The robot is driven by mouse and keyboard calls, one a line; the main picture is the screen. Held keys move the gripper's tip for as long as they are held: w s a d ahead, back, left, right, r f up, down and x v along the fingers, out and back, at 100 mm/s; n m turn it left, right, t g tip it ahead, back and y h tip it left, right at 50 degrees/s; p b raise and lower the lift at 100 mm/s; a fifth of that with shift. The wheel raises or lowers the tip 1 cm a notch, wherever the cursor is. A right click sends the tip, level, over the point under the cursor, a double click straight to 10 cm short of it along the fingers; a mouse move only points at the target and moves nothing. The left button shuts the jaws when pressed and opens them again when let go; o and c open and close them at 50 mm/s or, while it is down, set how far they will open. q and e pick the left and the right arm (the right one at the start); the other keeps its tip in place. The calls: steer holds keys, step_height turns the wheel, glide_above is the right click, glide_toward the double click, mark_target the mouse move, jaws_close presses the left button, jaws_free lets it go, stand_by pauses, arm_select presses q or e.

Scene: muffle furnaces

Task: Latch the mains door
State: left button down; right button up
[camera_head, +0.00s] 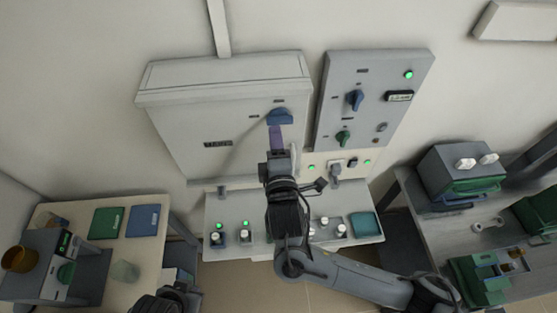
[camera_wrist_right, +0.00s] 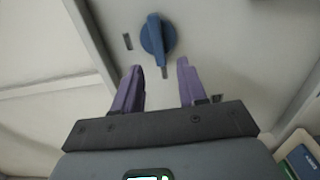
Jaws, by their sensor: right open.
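The mains door is the pale grey front (camera_head: 210,130) of the wall cabinet, and it looks closed against the box. Its blue rotary latch (camera_head: 280,117) is near the door's right side. In the right wrist view the latch (camera_wrist_right: 157,40) has its ridge upright in the picture, with small dark marks around it. My right gripper (camera_head: 276,130) is just below the latch. Its two purple fingers (camera_wrist_right: 158,72) are spread and empty, with the latch beyond their tips; contact is not visible. My left gripper's fingers do not show.
A grey panel (camera_head: 370,95) with blue and green knobs is right of the cabinet. Below is a shelf (camera_head: 260,248) with small switches. A left bench (camera_head: 95,265) and right bench (camera_head: 420,225) carry equipment.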

steer(key=s, duration=0.6)
steer(key=shift+s+d, duration=0.15)
steer(key=shift+d, duration=0.25)
steer(key=s+d+f+m+g+h+p, duration=0.2)
steer(key=s+d+f+m+g+p, duration=0.5)
steer(key=s+d+f, duration=0.5)
steer(key=s+d+m+g+p, duration=0.3)
steer(key=s+d+m+g, duration=0.4)
steer(key=s+d+m, duration=0.3)
steer(key=shift+s+f, duration=0.15)
steer(key=shift+s, duration=0.95)
